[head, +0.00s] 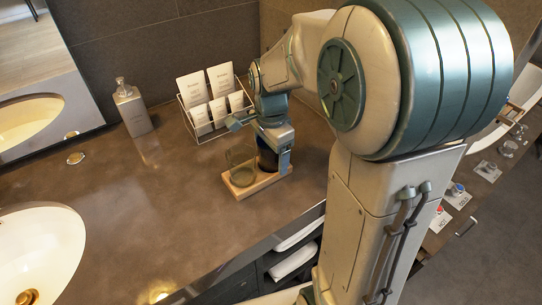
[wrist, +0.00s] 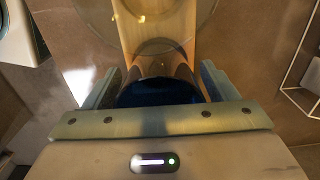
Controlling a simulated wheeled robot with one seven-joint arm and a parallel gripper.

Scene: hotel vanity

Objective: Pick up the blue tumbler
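The blue tumbler (head: 266,156) stands upright on the right part of a small wooden tray (head: 262,186) on the counter. My gripper (head: 273,147) is over it from above, partly hiding it in the head view. In the wrist view the dark blue tumbler (wrist: 158,94) lies between the two fingers of my gripper (wrist: 161,85). The fingers are spread, one on each side, with a narrow gap showing at the right finger. Contact at the left finger is unclear.
A clear glass (head: 241,168) stands on the tray just left of the tumbler. A wire rack with cards (head: 212,100) and a soap bottle (head: 132,107) stand behind. A sink (head: 38,255) is at the left. Counter left of the tray is clear.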

